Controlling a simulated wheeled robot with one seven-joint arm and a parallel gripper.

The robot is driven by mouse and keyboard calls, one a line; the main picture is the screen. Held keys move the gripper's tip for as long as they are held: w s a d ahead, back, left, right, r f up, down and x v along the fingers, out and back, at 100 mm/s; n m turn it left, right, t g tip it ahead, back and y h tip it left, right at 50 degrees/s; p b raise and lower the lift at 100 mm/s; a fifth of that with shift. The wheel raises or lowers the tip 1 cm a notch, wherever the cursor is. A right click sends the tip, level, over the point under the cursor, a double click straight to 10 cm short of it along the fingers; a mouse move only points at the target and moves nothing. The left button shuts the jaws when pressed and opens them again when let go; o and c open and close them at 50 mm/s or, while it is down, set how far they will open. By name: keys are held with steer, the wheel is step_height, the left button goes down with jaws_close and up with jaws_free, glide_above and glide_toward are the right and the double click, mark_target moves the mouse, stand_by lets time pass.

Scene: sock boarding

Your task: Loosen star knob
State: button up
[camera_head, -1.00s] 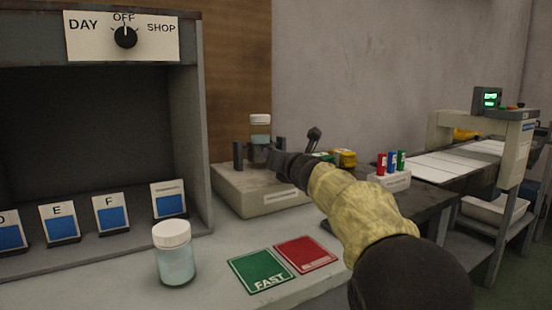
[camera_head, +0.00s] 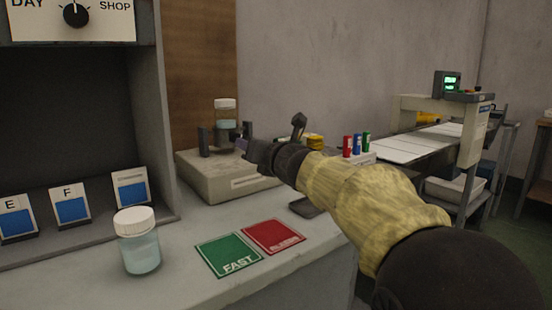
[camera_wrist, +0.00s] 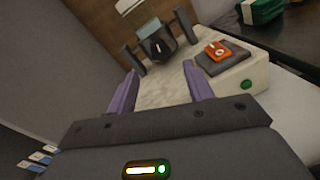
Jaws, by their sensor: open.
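No star knob can be clearly made out. A pale shaker-like machine (camera_head: 225,178) stands on the bench with two dark upright posts. A small jar with a white lid (camera_head: 225,104) sits between the posts. In the wrist view the machine's top (camera_wrist: 165,92) lies under my jaws, and a dark block (camera_wrist: 160,44) sits between the posts, its shape unclear. My gripper (camera_wrist: 160,88) is open, with two purple fingers apart and nothing between them. In the head view my gripper (camera_head: 246,148) is at the machine's right side, partly hiding it.
A second jar (camera_head: 138,242) stands at the front of the bench, beside green (camera_head: 229,254) and red (camera_head: 273,236) cards. Red, blue and green markers (camera_head: 357,144) stand behind my arm. An orange switch (camera_wrist: 217,49) sits on the machine's right. A cabinet wall (camera_head: 152,120) stands left.

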steer(key=v, duration=0.9)
steer(key=shift+s+d+p, duration=0.2)
steer(key=shift+s+p, duration=0.1)
